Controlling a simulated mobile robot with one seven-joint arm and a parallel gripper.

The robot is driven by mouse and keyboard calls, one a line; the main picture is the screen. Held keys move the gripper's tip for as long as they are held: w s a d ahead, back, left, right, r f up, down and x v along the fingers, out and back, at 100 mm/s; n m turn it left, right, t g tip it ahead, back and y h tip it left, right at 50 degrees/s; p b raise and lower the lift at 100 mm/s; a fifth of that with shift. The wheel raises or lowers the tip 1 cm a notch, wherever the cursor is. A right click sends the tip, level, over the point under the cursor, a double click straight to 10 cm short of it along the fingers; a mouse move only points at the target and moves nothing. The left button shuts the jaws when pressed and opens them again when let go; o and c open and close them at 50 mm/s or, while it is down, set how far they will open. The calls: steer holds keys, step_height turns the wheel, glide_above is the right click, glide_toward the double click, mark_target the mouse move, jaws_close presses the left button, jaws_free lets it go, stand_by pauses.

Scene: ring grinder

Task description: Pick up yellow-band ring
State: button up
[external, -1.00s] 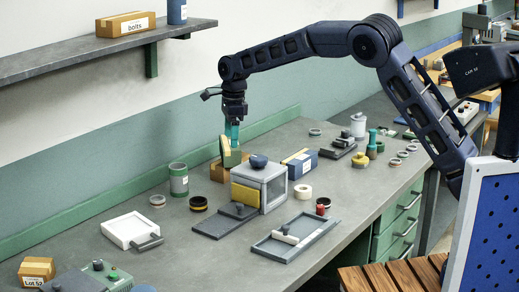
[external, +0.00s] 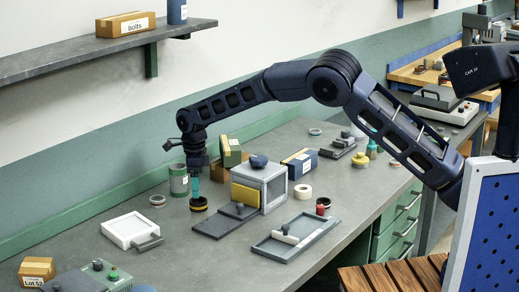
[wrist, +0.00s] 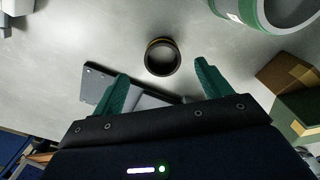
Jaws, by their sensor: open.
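The yellow-band ring (external: 198,204) is a dark ring with a yellow stripe, lying flat on the grey workbench. In the wrist view the ring (wrist: 161,57) shows its dark round opening, beyond and between my two teal fingertips. My gripper (external: 195,178) points down just above the ring in the external view. In the wrist view my gripper (wrist: 160,75) is open, its fingers spread wider than the ring, with nothing between them. I cannot tell the exact gap between the fingertips and the ring.
A green-banded canister (external: 179,180) stands close behind-left of the ring. A grey box (external: 272,188) and dark flat plate (external: 215,226) are to the right. A white tray (external: 117,230) lies left. Green and yellow boxes (external: 231,152) stand behind. Bare bench lies in front-left.

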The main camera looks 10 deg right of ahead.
mark_target(199, 205)
steer(key=shift+w+d+f, duration=0.15)
steer(key=shift+f, duration=2.5)
steer(key=shift+c, duration=0.3)
steer(key=c, duration=1.1)
steer(key=shift+r, duration=0.1)
